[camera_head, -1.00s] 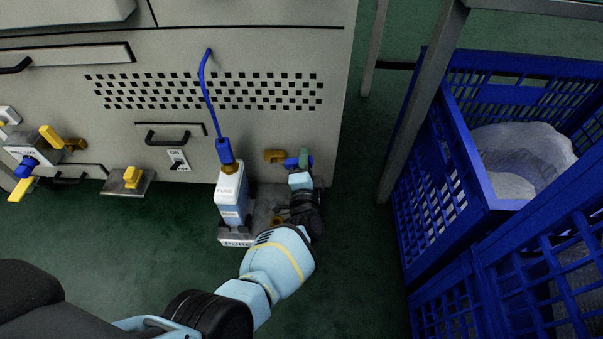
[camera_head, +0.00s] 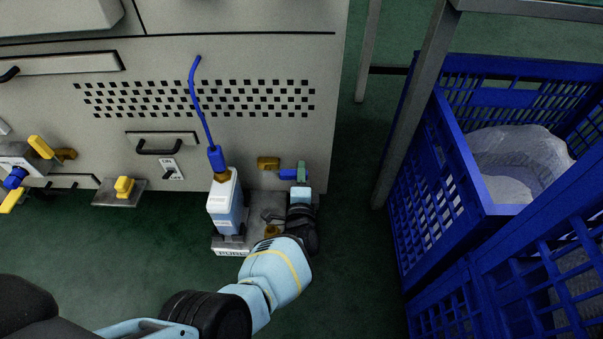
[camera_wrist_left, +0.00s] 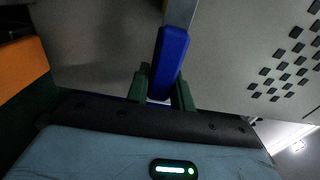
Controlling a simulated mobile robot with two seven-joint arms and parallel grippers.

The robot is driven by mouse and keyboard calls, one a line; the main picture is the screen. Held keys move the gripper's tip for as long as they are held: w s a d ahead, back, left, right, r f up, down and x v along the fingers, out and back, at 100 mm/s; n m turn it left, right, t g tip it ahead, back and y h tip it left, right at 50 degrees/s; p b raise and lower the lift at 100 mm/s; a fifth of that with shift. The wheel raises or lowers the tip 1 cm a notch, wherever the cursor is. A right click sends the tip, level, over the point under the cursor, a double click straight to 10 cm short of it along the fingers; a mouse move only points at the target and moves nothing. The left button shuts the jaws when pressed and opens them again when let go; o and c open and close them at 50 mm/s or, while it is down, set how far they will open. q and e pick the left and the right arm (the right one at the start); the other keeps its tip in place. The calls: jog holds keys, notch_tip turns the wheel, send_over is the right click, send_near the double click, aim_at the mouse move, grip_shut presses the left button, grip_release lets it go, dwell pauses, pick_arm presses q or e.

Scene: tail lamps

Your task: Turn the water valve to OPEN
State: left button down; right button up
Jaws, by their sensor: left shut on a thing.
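A blue valve handle (camera_head: 288,174) sticks out low on the grey machine panel, beside a brass-coloured fitting (camera_head: 268,163). My left gripper (camera_head: 302,172) has green fingers at the right end of this handle. In the left wrist view, the blue handle (camera_wrist_left: 171,55) stands between the green fingers (camera_wrist_left: 160,92), which are shut on it. A grey metal bar runs on from the handle's far end. No OPEN marking can be read at this handle; my gripper and arm hide part of the area below it. My right gripper is not in view.
A white and blue bottle (camera_head: 225,205) with a blue hose stands on a metal stand just left of my left wrist. A yellow pedal-like block (camera_head: 124,187) and another yellow-handled valve (camera_head: 41,147) are farther left. Blue crates (camera_head: 445,190) and a metal table leg (camera_head: 412,110) stand right.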

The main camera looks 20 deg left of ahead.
pick_arm(q)
jog(key=shift+a, duration=0.15)
jog(key=c, duration=1.2)
grip_release()
jog(key=shift+c, duration=0.2)
jog(key=shift+o, duration=0.2)
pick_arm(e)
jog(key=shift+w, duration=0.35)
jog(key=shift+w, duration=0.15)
pick_arm(q)
jog(key=shift+s, duration=0.1)
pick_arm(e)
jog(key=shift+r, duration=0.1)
pick_arm(q)
jog(key=shift+s+d+p, duration=0.2)
jog(key=shift+s+p, duration=0.05)
jog(key=shift+p, duration=0.1)
jog(key=p+v, duration=0.3)
jog(key=v, duration=0.3)
jog(key=shift+s+p, duration=0.3)
jog(key=shift+s, duration=0.05)
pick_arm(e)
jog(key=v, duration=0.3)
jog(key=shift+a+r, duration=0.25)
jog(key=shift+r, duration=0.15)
